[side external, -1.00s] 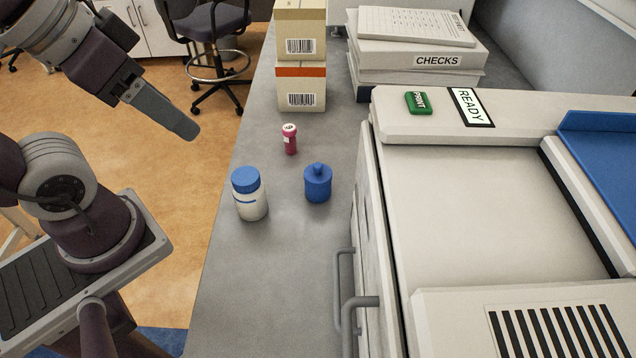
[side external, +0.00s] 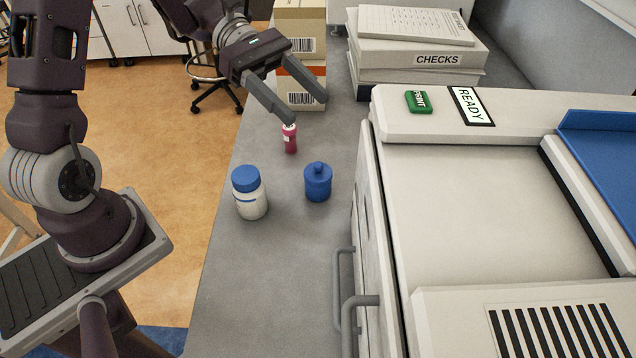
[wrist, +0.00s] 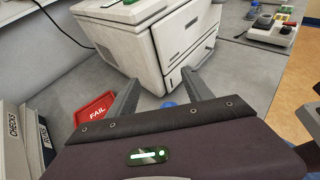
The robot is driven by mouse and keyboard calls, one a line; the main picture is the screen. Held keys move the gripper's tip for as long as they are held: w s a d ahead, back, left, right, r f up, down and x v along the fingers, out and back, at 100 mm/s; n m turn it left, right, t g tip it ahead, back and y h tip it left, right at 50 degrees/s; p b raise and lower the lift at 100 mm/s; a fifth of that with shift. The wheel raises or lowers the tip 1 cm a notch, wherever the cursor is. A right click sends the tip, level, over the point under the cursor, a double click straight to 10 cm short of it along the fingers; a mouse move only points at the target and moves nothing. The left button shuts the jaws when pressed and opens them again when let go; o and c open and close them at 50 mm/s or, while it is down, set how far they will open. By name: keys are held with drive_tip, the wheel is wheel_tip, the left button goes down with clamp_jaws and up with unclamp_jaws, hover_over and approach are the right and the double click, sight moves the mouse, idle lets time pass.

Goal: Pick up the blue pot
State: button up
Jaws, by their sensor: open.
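The blue pot (side external: 318,185), small and lidded with a knob on top, stands upright on the grey counter in the side view. In the wrist view a bit of blue (wrist: 168,104), likely the pot, shows between my fingers, mostly hidden by the gripper body. My gripper (side external: 307,111) is open and empty, its fingers apart, above the counter on the far side of the pot. One fingertip overlaps the top of a small red bottle in the side view; I cannot tell whether they touch.
A red bottle (side external: 290,142) and a white jar with a blue lid (side external: 249,195) stand near the pot. Boxes (side external: 301,92) and binders (side external: 420,60) stand at the back. A large pale machine (side external: 480,200) borders the right. A red FAIL tray (wrist: 95,108) shows in the wrist view.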

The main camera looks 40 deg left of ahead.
sight(321, 173)
drive_tip(key=f, duration=1.3)
drive_tip(key=shift+d, duration=0.25)
drive_tip(key=x, duration=0.6)
drive_tip(key=shift+w+d+r, duration=0.1)
drive_tip(key=shift+d, duration=0.25)
drive_tip(key=shift+c, duration=0.5)
drive_tip(key=c, duration=0.9)
drive_tip(key=shift+c, duration=0.2)
drive_tip(key=shift+r, duration=0.15)
